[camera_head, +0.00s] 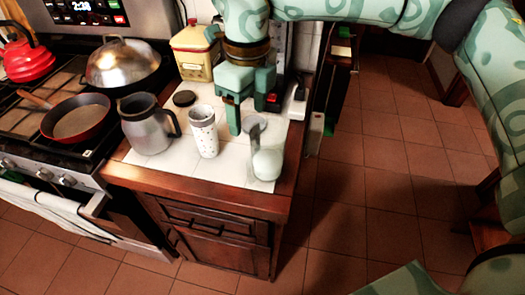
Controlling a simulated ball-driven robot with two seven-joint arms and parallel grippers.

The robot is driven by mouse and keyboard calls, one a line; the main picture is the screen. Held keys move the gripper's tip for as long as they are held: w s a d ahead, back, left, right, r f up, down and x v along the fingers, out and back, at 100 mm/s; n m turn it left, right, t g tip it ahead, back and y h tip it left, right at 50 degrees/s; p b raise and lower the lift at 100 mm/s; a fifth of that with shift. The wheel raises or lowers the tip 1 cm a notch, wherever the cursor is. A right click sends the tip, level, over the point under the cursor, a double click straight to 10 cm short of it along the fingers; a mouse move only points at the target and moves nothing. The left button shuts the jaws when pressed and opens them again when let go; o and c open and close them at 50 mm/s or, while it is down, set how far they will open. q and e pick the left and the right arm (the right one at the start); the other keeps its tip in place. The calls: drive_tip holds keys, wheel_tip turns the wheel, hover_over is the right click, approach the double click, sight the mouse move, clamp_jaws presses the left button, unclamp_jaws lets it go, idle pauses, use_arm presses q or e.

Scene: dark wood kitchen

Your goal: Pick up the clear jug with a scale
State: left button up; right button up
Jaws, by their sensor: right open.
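A clear jug (266,160) stands upright near the front right corner of the white-tiled counter. Its lower part looks whitish, and a scale on it cannot be made out. My right gripper (252,118) is open and points down, just above and behind the jug's top. One finger is to the left of the rim and the other is at its back right. I see nothing held between the fingers, and I cannot tell whether they touch the jug. My left gripper is not in view.
A speckled white cup (204,135) stands close left of the jug, with a grey metal pitcher (148,128) beyond it. A yellow canister (194,58) and a dark lid (184,98) are behind. The stove with pans is at left; open tiled floor (385,190) is at right.

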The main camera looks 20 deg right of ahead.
sight(254, 156)
drive_tip(key=f+b, duration=0.1)
drive_tip(key=f, duration=0.4)
drive_tip(key=f+b, duration=0.1)
drive_tip(key=f, duration=0.4)
drive_tip(key=f+b, duration=0.1)
drive_tip(key=f, duration=0.5)
drive_tip(key=shift+d, duration=0.35)
drive_tip(key=shift+s+r, duration=0.1)
drive_tip(key=shift+r, duration=0.05)
drive_tip(key=c, duration=1.3)
